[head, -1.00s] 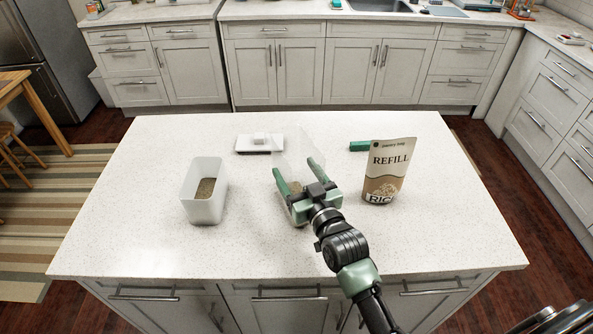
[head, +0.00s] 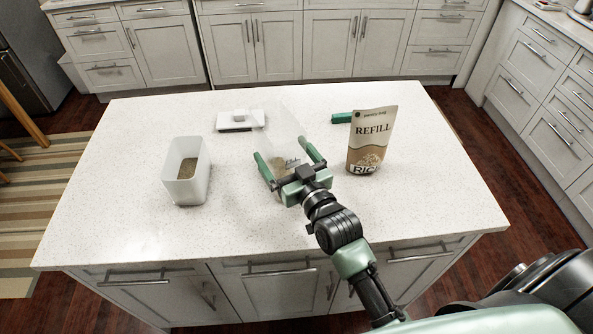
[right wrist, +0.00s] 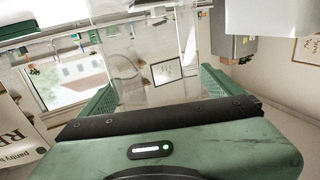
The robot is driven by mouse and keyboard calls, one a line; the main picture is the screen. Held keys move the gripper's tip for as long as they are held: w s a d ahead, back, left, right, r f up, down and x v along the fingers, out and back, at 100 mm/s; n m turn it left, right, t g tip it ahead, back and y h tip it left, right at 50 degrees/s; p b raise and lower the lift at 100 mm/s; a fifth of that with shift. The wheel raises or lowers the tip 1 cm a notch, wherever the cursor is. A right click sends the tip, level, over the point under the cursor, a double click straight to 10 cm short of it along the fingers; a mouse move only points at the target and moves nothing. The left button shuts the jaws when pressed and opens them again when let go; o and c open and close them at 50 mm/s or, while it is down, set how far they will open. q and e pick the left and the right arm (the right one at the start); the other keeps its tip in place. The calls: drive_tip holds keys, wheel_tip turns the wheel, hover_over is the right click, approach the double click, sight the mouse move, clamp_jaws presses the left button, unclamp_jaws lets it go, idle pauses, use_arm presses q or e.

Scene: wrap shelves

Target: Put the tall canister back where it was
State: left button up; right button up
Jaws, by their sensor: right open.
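A tall clear canister (head: 283,127) stands on the white island counter, with a little brown grain showing low inside. My right gripper (head: 282,150) is open, with one green finger on each side of the canister. The right wrist view shows the see-through canister wall (right wrist: 150,65) between the two fingers (right wrist: 155,90). I cannot tell whether the fingers touch it. The gripper partly hides the canister's base. My left gripper is not in view.
A white bin (head: 186,185) with grain stands to the left. A white lid (head: 238,121) lies behind, and a green item (head: 342,118) lies behind right. A rice refill pouch (head: 371,140) stands close right of the gripper. The front left counter (head: 130,225) is clear.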

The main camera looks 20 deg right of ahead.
sight(293, 167)
drive_tip(key=s, duration=0.2)
drive_tip(key=s+b, duration=0.1)
drive_tip(key=s, duration=0.2)
drive_tip(key=s+d, duration=0.1)
drive_tip(key=s, duration=0.2)
drive_tip(key=shift+s+f+b, duration=0.1)
drive_tip(key=shift+s+b, duration=0.1)
drive_tip(key=shift+b, duration=0.1)
drive_tip(key=shift+s, duration=0.5)
